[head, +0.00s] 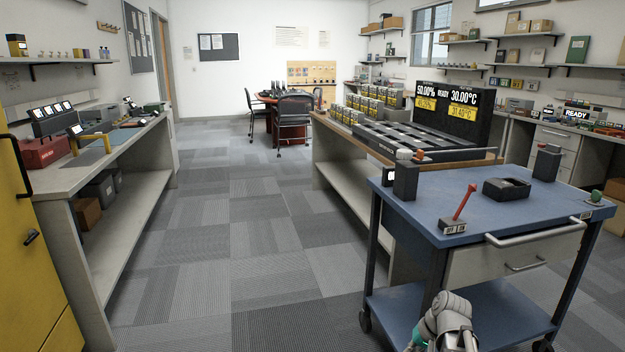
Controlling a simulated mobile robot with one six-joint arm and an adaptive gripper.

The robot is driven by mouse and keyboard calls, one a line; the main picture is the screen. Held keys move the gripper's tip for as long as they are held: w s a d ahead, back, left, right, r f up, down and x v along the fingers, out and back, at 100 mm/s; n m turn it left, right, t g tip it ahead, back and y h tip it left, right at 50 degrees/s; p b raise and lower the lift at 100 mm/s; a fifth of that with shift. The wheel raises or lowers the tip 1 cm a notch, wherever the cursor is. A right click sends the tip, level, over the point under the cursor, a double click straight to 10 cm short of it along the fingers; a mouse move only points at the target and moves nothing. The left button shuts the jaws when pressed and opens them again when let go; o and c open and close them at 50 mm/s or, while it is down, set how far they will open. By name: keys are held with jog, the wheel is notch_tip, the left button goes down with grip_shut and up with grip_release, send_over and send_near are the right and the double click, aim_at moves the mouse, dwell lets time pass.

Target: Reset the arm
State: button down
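A grey, rounded part of my arm (450,318) shows at the bottom edge, right of centre, in front of the blue cart. My gripper's fingers do not show; they are out of the picture or hidden. A blue cart (440,207) stands close by on the right. On its top are a small box with a red lever (462,205) tilted to the right, a black open tray (506,190), two dark handheld radios, one at the left corner (405,180) and one at the back (547,163), and a small green-topped knob (595,197).
A long bench (88,178) runs along the left with a red box (42,151) and devices on it. A yellow cabinet (35,260) stands at near left. Behind the cart, a counter holds a black charging rack (425,142) and a display panel (450,103). The carpeted aisle is clear.

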jog(key=s+a+n+g+h, duration=0.2)
jog(key=s+a+n+h, duration=0.15)
jog(key=s+a, duration=0.45)
notch_tip(320, 180, up, 37)
jog(key=w+p, duration=0.1)
jog(key=p, duration=3.7)
jog(key=shift+w+a, duration=0.2)
jog(key=shift+w, duration=0.1)
jog(key=shift+s+h, duration=0.1)
jog(key=shift+h, duration=0.15)
